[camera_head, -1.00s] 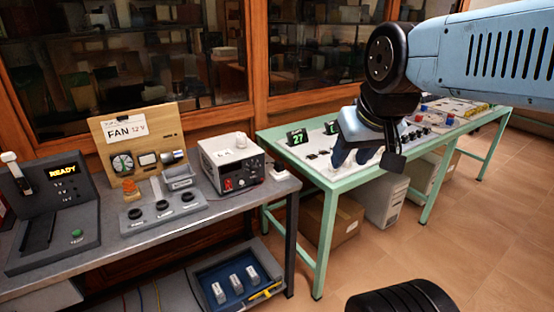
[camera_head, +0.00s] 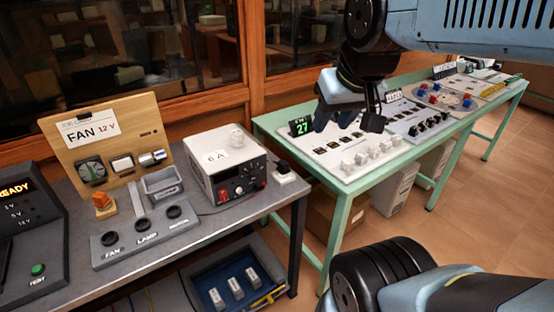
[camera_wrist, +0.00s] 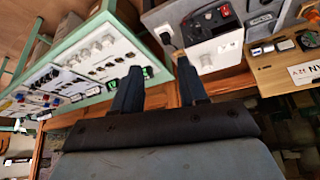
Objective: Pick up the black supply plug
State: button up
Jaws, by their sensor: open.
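A small black plug (camera_head: 283,168) sits on a white socket block (camera_head: 285,179) at the right end of the grey bench, just right of the power supply (camera_head: 226,165). The plug also shows in the wrist view (camera_wrist: 165,37), in a picture that is upside down, beyond and between my fingers. My gripper (camera_head: 337,118) is above the green table, to the right of and apart from the plug. In the wrist view my gripper (camera_wrist: 158,65) has its two dark blue fingers spread, with nothing between them.
The grey bench (camera_head: 240,212) also carries a FAN board (camera_head: 115,140), a switch panel (camera_head: 145,237) and a tester (camera_head: 28,235). The green table (camera_head: 345,187) holds a panel of white knobs and a green "27" display (camera_head: 302,127). Wooden glass cabinets stand behind.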

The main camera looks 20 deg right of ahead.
jog(key=shift+o, duration=0.3)
jog(key=shift+a, duration=0.1)
jog(key=shift+o, duration=0.9)
jog(key=shift+w, duration=0.1)
jog(key=shift+o, duration=0.7)
jog(key=shift+w, duration=0.3)
jog(key=shift+o, duration=0.7)
jog(key=w+n+g, duration=0.1)
jog(key=w, duration=0.5)
jog(key=shift+w+a+f, duration=0.15)
jog(key=shift+w+f, duration=0.2)
jog(key=shift+f, duration=0.1)
jog(key=n+g, duration=0.3)
jog(key=g, duration=0.2)
send_over(283, 162)
notch_tip(283, 162, down, 16)
notch_tip(283, 162, down, 14)
jog(key=shift+w+r, duration=0.1)
jog(key=shift+r, duration=0.05)
